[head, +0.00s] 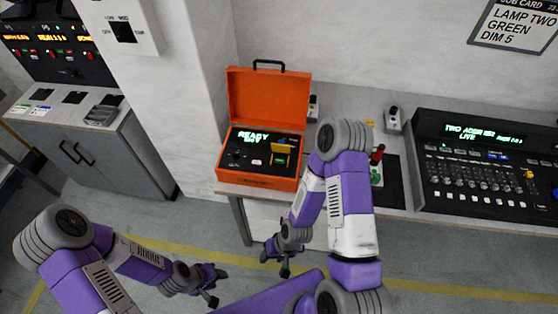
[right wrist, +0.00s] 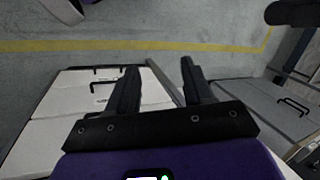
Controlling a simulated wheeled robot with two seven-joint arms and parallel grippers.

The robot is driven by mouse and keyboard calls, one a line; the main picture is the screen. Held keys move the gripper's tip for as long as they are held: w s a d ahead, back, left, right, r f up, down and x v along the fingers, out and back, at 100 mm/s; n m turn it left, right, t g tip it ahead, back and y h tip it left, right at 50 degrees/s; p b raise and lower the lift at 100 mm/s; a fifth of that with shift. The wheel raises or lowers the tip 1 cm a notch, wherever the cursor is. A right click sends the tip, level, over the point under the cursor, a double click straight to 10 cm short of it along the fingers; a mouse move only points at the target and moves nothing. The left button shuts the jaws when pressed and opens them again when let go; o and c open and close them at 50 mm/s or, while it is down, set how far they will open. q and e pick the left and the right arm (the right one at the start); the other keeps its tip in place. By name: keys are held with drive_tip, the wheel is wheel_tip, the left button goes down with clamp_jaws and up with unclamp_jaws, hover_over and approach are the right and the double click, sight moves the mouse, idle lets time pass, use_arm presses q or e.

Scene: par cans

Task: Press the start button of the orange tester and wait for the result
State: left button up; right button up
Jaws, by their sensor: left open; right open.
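The orange tester (head: 262,185) stands on the bench with its lid open and upright. Its display (head: 254,137) glows with green text that reads READY and a second line I cannot make out surely. Its dark panel has a knob, a small white piece, a yellow piece and a green-lit part (head: 280,160); I cannot tell which is the start button. My right gripper (head: 277,262) is open and empty, in front of and below the tester, touching nothing. It also shows open in the right wrist view (right wrist: 158,78). My left gripper (head: 214,286) is open and empty, low over the floor.
A lighting console (head: 485,165) with a lit display is on the bench at right. A dark mat (head: 393,182) with red and green items lies beside my right arm. A wall pillar (head: 170,80) separates the bench from a grey cabinet (head: 105,150). The floor in front is clear.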

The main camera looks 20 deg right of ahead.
drive_tip(key=shift+c, duration=0.3)
clamp_jaws()
idle(0.6)
idle(0.9)
use_arm(q)
clamp_jaws()
